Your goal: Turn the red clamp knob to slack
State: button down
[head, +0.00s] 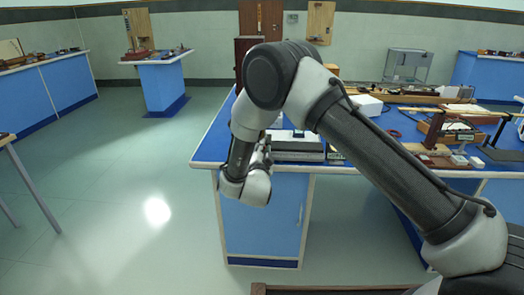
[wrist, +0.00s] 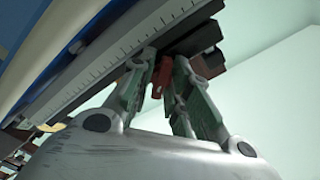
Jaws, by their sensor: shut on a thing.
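In the wrist view, the red clamp knob (wrist: 161,74) sits between the two fingers of my gripper (wrist: 165,64). The fingers are shut on it, one on each side. The knob is beneath a dark block (wrist: 197,40) at the edge of a grey rail (wrist: 125,65) with scale marks. Parts of the knob are hidden by the fingers. In the head view, my arm hides most of the gripper and I cannot make out the knob there.
My arm reaches to the front left end of a blue-topped bench (head: 207,150). A dark-fronted box (head: 298,152) is close beside the wrist. Wooden instruments (head: 440,130) crowd the bench to the right. The floor (head: 130,220) to the left is clear.

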jog(key=n, duration=0.5)
jog(key=shift+n, duration=0.3)
jog(key=shift+a+n, duration=0.1)
jog(key=shift+n, duration=2.1)
jog(key=c, duration=1.3)
grip_release()
jog(key=shift+c, duration=0.2)
jog(key=s, duration=1.2)
jog(key=shift+a, duration=0.25)
